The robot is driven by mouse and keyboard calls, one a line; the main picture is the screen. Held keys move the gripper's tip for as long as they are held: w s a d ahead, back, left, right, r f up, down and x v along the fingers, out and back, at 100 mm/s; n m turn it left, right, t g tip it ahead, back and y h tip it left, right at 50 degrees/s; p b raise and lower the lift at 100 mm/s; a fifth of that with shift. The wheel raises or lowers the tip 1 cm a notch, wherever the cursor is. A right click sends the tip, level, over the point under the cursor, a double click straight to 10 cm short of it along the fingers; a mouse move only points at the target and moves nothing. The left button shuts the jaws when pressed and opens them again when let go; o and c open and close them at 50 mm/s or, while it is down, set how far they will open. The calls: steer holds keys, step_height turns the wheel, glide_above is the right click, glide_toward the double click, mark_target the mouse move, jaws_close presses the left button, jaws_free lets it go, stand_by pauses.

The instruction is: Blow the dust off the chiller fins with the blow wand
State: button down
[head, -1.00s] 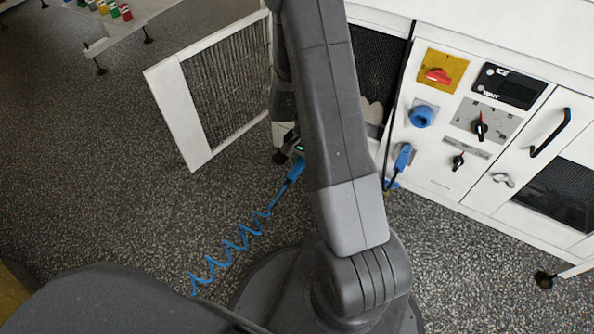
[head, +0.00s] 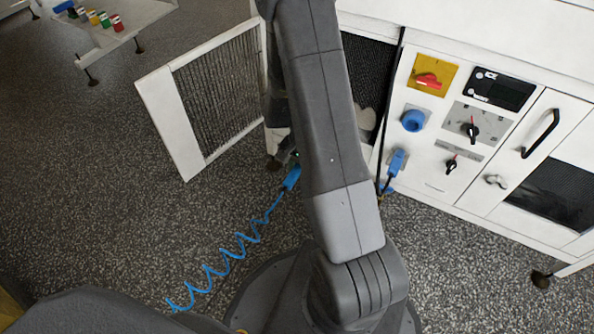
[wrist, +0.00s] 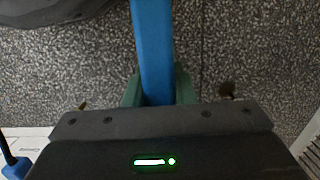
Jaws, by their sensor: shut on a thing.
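The blow wand is blue; its rear end (head: 291,179) shows left of my arm in the head view, with a blue coiled hose (head: 228,262) trailing down to the left. In the wrist view the blue wand (wrist: 152,45) runs between the green fingers of my gripper (wrist: 158,92), which is shut on it. The wand's tip is out of sight. The dark chiller fins (head: 372,78) show partly in an opening of the white cabinet, right of my arm. A pale grey patch (head: 368,120), possibly dust, lies low on them.
A white-framed mesh panel (head: 175,135) stands swung out left of the opening. Speckled floor (head: 90,180) is clear at left.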

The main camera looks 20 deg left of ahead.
steer(key=d+b, duration=0.1)
steer(key=d, duration=0.9)
steer(key=shift+s, duration=0.4)
stand_by(0.8)
stand_by(0.5)
steer(key=shift+s+a+b, duration=0.2)
steer(key=shift+s+b, duration=0.1)
steer(key=shift+s, duration=2.2)
